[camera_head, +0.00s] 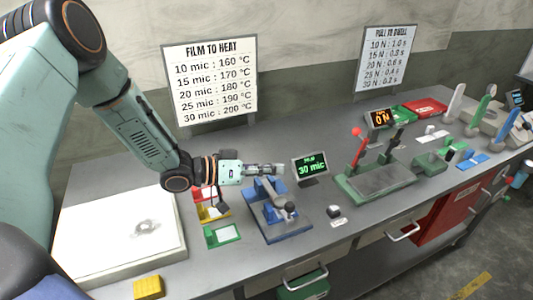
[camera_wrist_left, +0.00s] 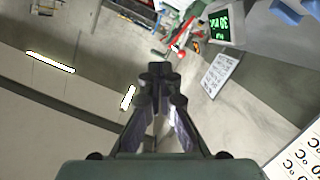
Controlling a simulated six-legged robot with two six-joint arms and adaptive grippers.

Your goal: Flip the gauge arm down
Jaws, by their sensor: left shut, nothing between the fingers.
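The blue gauge (camera_head: 283,222) stands on the bench, with its blue-grey arm (camera_head: 266,190) rising at its back. Whether the arm is fully up is hard to tell at this size. A small display (camera_head: 310,167) behind it reads 30 mic in green, and it also shows in the left wrist view (camera_wrist_left: 220,27). My left gripper (camera_head: 281,169) is level, pointing right, just above and behind the gauge arm. Its fingers are shut and empty, as the left wrist view (camera_wrist_left: 158,72) also shows. I cannot tell whether they touch the arm. My right gripper is not in view.
Red, yellow and green trays (camera_head: 223,235) lie left of the gauge. A white platform (camera_head: 118,235) fills the bench's left end. A green press with a red-knobbed lever (camera_head: 375,182) stands to the right. A small grey-white block (camera_head: 334,212) lies between gauge and press.

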